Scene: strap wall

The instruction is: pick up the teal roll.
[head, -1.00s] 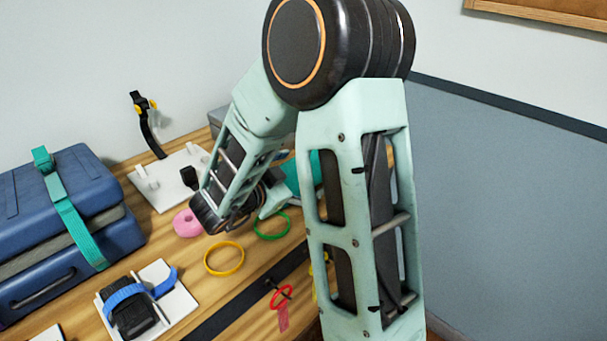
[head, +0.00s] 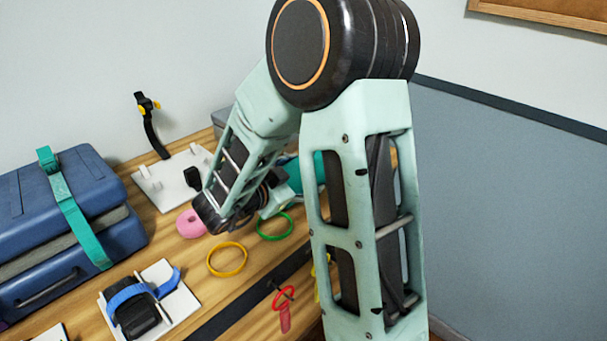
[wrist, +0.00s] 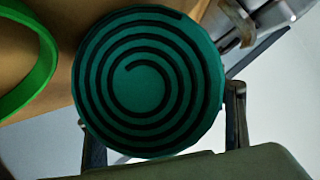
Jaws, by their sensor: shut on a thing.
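The teal roll (wrist: 150,80) fills the middle of the wrist view, its round end with a dark spiral facing the camera. My gripper (wrist: 160,108) has one dark finger on each side of it and is shut on the roll. In the head view a teal part of the roll (head: 319,168) shows behind my arm, and the rest is hidden. My arm also hides most of the gripper there. Whether the roll is clear of the bench I cannot tell.
A green ring (head: 274,227) lies close by, with a yellow ring (head: 227,260) and a pink ring (head: 190,224) to its left. A blue case (head: 60,215) with a teal strap stands at the left. A white stand (head: 165,185) is at the back.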

